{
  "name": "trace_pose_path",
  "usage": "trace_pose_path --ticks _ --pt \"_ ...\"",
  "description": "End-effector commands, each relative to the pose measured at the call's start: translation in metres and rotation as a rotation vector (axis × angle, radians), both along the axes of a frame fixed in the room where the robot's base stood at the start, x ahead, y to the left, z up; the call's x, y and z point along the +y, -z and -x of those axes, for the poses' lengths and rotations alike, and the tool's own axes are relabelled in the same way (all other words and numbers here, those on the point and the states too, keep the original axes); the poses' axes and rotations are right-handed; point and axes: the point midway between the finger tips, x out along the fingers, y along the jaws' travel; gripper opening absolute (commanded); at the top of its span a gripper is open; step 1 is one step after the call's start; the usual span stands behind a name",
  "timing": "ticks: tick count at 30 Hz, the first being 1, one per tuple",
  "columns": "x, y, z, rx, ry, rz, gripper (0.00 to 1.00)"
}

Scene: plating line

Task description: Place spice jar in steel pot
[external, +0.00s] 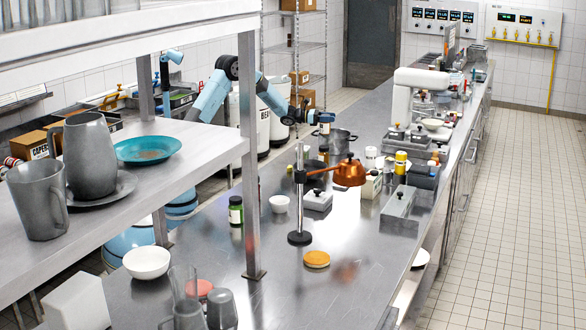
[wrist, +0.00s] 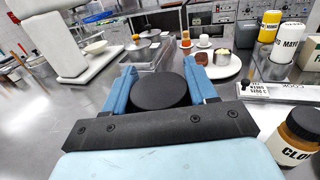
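In the wrist view, the spice jar (wrist: 158,87) shows as a round black lid between my two blue fingers. Both fingers appear to touch its sides, so my gripper (wrist: 164,88) looks shut on it. The jar's body and label are hidden below the lid. I cannot make out the pot in the wrist view.
A plate (wrist: 216,66) with small items lies ahead. A copper lamp (external: 349,172) stands nearby.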

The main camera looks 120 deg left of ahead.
Motion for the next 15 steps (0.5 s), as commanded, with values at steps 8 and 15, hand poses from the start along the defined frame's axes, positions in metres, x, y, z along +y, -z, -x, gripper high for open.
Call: trace_pose_path --ticks 8,15 --pt "0.0 -0.0004 0.0 0.0 0.0 0.0 0.81" --pt "0.0 -0.0017 0.0 -0.001 0.0 -0.001 0.81"
